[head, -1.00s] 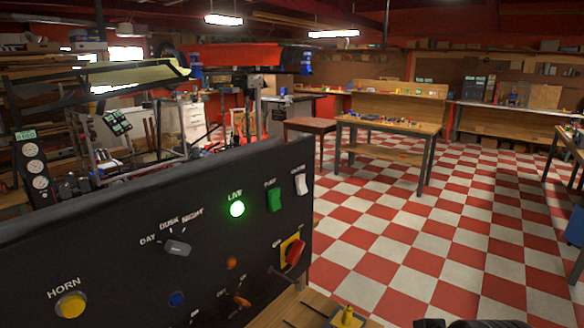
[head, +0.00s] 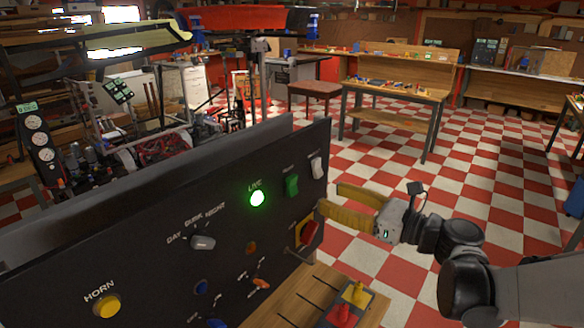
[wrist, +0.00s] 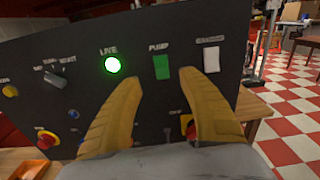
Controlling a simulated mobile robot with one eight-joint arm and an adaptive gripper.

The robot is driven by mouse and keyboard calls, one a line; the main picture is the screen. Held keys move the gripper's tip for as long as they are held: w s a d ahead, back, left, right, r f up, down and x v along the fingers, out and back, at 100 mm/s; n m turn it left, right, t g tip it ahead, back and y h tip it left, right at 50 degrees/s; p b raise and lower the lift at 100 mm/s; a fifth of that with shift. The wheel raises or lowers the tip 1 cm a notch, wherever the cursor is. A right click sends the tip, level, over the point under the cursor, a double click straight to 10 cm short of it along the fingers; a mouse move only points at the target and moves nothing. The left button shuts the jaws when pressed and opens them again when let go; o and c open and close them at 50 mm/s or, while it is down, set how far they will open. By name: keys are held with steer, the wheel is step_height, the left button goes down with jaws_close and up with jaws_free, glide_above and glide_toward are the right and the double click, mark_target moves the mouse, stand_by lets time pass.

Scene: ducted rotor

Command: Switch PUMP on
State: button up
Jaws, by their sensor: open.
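The PUMP switch is a green rocker (head: 292,186) on the upper right of a black panel (head: 140,235). In the wrist view the green rocker (wrist: 161,67) sits under a PUMP label, ahead of and between my fingertips. My gripper (head: 340,205) has tan fingers and is open and empty, at the right end of the panel. In the wrist view my gripper (wrist: 157,82) has its two fingers spread apart, with the rocker visible in the gap. I cannot tell whether the fingers touch the panel.
A white rocker (head: 317,167) is right of PUMP, and a lit green LIVE lamp (head: 257,198) is left. A red knob on yellow (head: 308,232) sits below. A selector (head: 203,242) and yellow HORN button (head: 106,306) are farther left. Wooden bench (head: 300,293) lies below.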

mark_target(294, 180)
steer(key=x, duration=0.3)
steer(key=b+x, duration=0.1)
steer(key=x, duration=0.6)
steer(key=shift+w+a+r, duration=0.25)
steer(key=shift+w+r, duration=0.05)
steer(key=shift+c, duration=0.5)
